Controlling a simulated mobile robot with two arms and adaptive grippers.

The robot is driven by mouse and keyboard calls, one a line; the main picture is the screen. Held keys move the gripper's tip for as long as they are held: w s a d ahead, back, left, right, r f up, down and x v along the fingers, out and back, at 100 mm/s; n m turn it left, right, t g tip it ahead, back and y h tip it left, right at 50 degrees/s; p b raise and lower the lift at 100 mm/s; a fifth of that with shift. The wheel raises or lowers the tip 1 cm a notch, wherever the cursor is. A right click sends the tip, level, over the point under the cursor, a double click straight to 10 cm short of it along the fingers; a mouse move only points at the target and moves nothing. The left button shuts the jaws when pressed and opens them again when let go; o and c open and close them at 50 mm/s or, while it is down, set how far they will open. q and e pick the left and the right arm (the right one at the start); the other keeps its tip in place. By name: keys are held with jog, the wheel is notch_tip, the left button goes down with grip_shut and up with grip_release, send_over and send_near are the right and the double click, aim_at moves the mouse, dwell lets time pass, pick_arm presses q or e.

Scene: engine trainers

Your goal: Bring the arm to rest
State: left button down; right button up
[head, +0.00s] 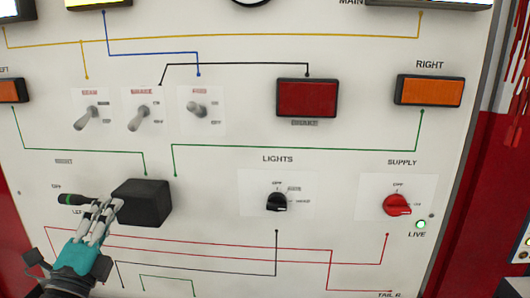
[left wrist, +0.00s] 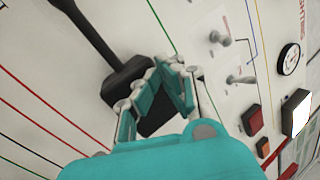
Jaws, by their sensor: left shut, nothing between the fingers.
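My left gripper (head: 112,205) is shut and empty at the lower left of the head view, with teal and grey fingers. Its fingertips are close to the black box (head: 146,202) of the turn-signal stalk and overlap the stalk's lever (head: 72,199); I cannot tell if they touch. In the left wrist view the gripper (left wrist: 172,64) is in front of the box (left wrist: 160,119), and the lever (left wrist: 93,32) runs to the upper left. My right gripper is not in view.
The white panel (head: 230,235) carries toggle switches (head: 140,118), a dark red brake lamp (head: 307,98), an orange right lamp (head: 429,91), a black lights knob (head: 277,201) and a red supply knob (head: 397,205). The green LIVE light (head: 421,224) is lit. Room before the panel's lower middle looks free.

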pick_arm(q)
jog(key=s+f+n+g+y, duration=0.1)
jog(key=s+f+n+g, duration=0.2)
jog(key=f, duration=0.5)
jog(key=s+d+f+n+g+y, duration=0.1)
jog(key=s+f+n+g+y, duration=0.15)
jog(key=f+n, duration=0.4)
jog(key=s+f+n+g+y, duration=0.1)
jog(key=s+f+n+g, duration=0.2)
jog(key=f, duration=0.7)
jog(key=s+d+f+n+g+h, duration=0.2)
jog(key=s+d+f+n+g, duration=0.25)
jog(key=s+f, duration=0.35)
jog(key=s+d+f+n+g+h, duration=0.1)
jog(key=s+d+f+n+g, duration=0.25)
jog(key=s+f+g, duration=0.55)
jog(key=s+f+m+t+p, duration=0.1)
jog(key=s+f, duration=0.2)
jog(key=f, duration=1.9)
jog(key=s+a+f, duration=0.2)
jog(key=s+f, duration=1.4)
jog(key=s, duration=0.1)
jog(key=shift+a+g+p, duration=0.4)
